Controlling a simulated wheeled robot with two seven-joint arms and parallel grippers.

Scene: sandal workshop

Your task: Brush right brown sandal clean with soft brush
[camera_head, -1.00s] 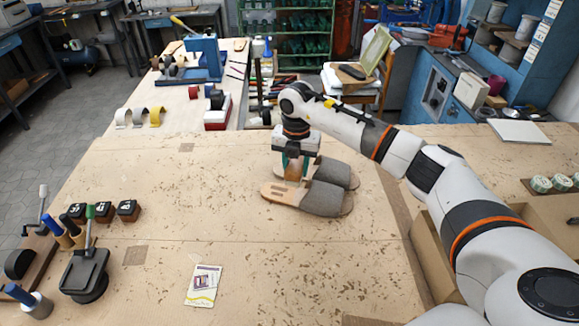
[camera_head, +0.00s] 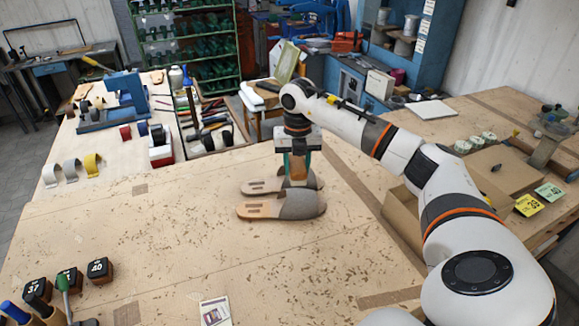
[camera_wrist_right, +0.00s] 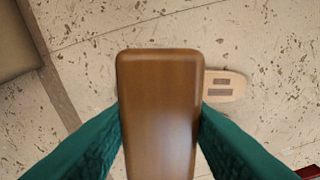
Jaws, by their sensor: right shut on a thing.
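My right gripper (camera_head: 298,168) is shut on a brown wooden block, the back of the brush (camera_wrist_right: 160,110), which lies between its green fingers in the right wrist view. The bristles are hidden. Two sandals with tan footbeds and grey uppers lie side by side on the table, toes to the right. The near sandal (camera_head: 302,206) shows whole in the head view. The far sandal (camera_head: 262,187) is partly covered by the gripper, which is over its upper. I cannot tell whether the brush touches it. A tan sandal heel (camera_wrist_right: 225,84) shows beside the brush. My left gripper is out of view.
The wooden table (camera_head: 190,240) is mostly clear around the sandals. A card (camera_head: 215,311) and numbered black blocks (camera_head: 70,281) lie at the near left. A tool tray (camera_head: 208,128) is behind. An open cardboard box (camera_head: 403,208) stands to the right.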

